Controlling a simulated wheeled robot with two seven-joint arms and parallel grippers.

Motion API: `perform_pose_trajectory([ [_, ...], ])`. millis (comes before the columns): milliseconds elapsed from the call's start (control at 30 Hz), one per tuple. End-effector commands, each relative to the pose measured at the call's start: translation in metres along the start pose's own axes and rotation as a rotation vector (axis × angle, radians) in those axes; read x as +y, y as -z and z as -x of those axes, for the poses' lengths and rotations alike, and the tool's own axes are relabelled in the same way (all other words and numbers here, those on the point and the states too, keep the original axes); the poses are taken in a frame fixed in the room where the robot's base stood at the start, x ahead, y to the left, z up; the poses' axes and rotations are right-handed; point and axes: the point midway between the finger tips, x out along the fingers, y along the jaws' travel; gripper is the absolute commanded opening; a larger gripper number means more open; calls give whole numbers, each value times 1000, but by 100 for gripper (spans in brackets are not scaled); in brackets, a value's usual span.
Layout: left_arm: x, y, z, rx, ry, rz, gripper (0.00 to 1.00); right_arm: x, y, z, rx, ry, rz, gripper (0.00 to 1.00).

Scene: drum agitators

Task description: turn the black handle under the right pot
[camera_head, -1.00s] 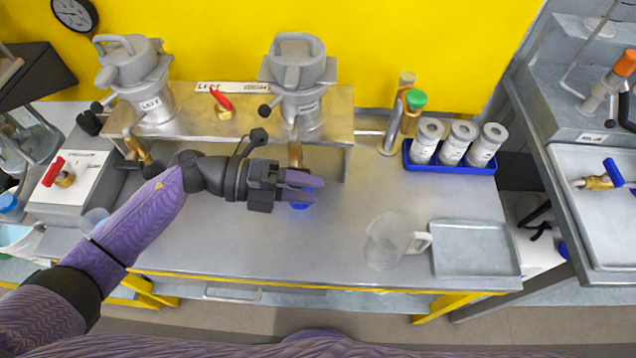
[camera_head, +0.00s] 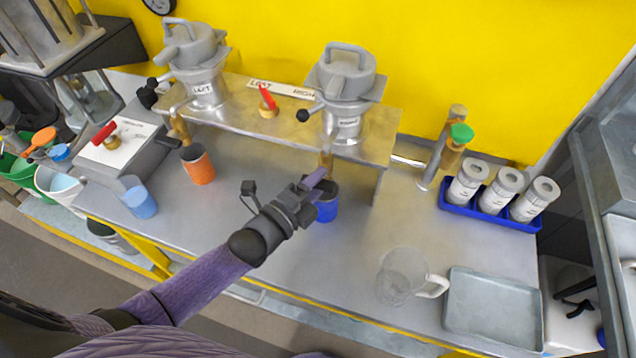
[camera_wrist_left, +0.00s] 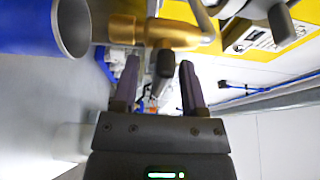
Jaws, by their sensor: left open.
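The right pot (camera_head: 345,75) is grey and stands on the metal shelf. A brass tap (camera_head: 326,160) hangs below it, and shows larger in the left wrist view (camera_wrist_left: 170,33). The tap's stubby black handle (camera_wrist_left: 165,64) points toward my wrist camera, between the fingertips or just past them; touching cannot be told. My left gripper (camera_head: 316,183) is open, with one finger on each side of the handle in the wrist view (camera_wrist_left: 159,64). In the head view the gripper hides the handle. A blue cup (camera_head: 327,211) stands below the tap, beside the gripper. My right gripper is not in view.
The left pot (camera_head: 190,50) stands on the shelf (camera_head: 245,122), with an orange cup (camera_head: 198,165) below its tap. A glass jug (camera_head: 400,283), a grey tray (camera_head: 490,310) and a blue rack (camera_head: 490,214) of canisters stand right. The front middle of the bench is clear.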

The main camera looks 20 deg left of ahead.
Motion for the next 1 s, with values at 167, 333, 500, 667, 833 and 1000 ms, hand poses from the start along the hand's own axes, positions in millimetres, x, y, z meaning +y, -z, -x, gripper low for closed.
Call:
perform_pose_trajectory([
  [167,0,0,-3,0,-1,0,54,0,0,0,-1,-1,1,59],
  [333,0,0,-3,0,0,0,42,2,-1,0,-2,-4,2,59],
  [500,0,0,-2,0,0,0,6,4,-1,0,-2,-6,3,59],
  [667,0,0,-2,0,0,0,0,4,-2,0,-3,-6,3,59],
  [833,0,0,-2,1,1,2,0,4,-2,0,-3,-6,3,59],
  [1000,1,0,-2,1,14,35,0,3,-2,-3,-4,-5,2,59],
])
